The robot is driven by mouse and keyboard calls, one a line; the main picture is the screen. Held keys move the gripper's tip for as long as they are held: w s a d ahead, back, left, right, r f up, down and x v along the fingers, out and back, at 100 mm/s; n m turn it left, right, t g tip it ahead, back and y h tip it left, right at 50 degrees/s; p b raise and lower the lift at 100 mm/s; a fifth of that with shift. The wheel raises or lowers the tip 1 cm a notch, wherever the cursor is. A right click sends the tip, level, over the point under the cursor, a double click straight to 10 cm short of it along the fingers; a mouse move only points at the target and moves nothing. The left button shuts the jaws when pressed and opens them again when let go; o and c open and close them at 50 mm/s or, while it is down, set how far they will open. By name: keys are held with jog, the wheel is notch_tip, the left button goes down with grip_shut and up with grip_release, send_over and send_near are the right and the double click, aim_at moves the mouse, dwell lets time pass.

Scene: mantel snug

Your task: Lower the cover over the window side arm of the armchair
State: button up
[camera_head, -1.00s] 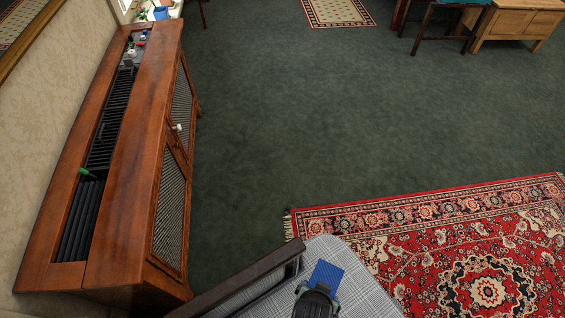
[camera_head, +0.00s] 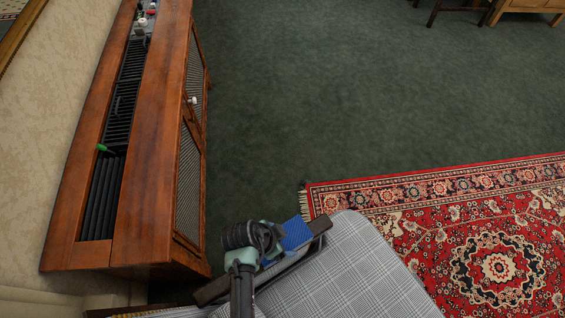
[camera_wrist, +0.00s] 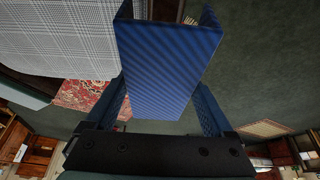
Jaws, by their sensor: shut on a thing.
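The armchair (camera_head: 345,270) has grey plaid upholstery and shows at the bottom of the head view. Its dark wooden arm (camera_head: 318,224) runs along the side toward the cabinet. The cover (camera_head: 297,233) is a blue striped piece with bent-down sides. My gripper (camera_head: 275,250) is shut on it, at the front end of that chair arm. In the wrist view the cover (camera_wrist: 165,65) sits between my two fingers, with the plaid upholstery to its upper left. My arm hides part of the chair arm. I cannot tell whether the cover touches the wood.
A long wooden cabinet (camera_head: 150,150) with mesh doors stands along the left wall, close to the armchair. A red patterned rug (camera_head: 430,200) lies in front of the chair. The green carpet (camera_head: 320,100) beyond is clear.

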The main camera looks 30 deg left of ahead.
jog(key=shift+f+b, duration=3.9)
jog(key=shift+f, duration=0.65)
jog(key=o, duration=1.1)
jog(key=p+v, duration=0.2)
jog(key=v, duration=1.1)
jog(key=shift+w+p, duration=0.1)
jog(key=shift+p, duration=0.25)
